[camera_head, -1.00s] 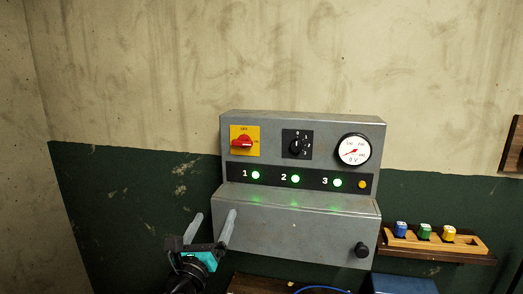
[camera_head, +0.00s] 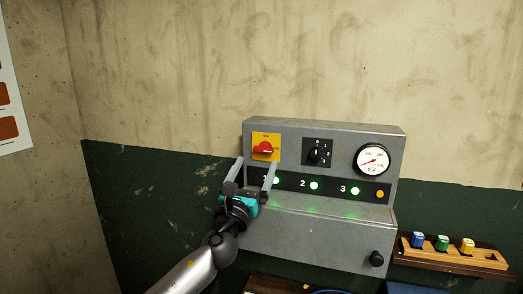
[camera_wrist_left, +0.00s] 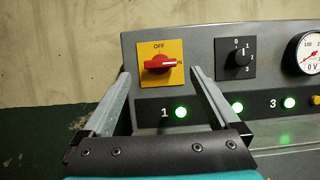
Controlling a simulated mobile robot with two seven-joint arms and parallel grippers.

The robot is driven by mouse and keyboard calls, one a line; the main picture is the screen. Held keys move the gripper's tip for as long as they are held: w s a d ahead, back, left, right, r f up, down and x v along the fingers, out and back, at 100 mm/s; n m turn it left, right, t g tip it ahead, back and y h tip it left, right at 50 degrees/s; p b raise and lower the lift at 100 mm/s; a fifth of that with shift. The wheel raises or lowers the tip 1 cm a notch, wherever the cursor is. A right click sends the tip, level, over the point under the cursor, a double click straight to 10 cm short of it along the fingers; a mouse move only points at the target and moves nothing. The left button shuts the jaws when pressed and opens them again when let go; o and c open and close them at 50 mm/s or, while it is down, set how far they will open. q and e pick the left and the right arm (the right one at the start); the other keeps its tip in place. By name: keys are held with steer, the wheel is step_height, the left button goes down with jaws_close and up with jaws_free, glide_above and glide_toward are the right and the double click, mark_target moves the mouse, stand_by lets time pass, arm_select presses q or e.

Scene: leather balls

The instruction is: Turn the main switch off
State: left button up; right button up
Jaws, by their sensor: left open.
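The main switch (camera_head: 264,148) is a red rotary handle on a yellow plate at the upper left of a grey control box (camera_head: 325,238). In the left wrist view the red handle (camera_wrist_left: 158,65) lies roughly horizontal, its white-marked end pointing right, away from the OFF label at the top of the plate. My left gripper (camera_head: 256,161) is open and empty, in front of the box just below the switch. In the left wrist view its fingertips (camera_wrist_left: 161,72) stand on either side of the handle's line, apart from it. My right gripper is not in view.
A black rotary selector (camera_head: 317,152) and a dial gauge (camera_head: 371,160) reading near 0 V sit right of the switch. Green lamps 1, 2 and 3 are lit. A black knob (camera_head: 376,258) sticks out low right. A wooden rack (camera_head: 455,255) holds blue, green and yellow pieces.

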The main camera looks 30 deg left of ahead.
mark_target(262, 151)
arm_select(q)
steer(key=shift+x, duration=2.95)
steer(key=c, duration=1.4)
steer(key=shift+o, duration=0.2)
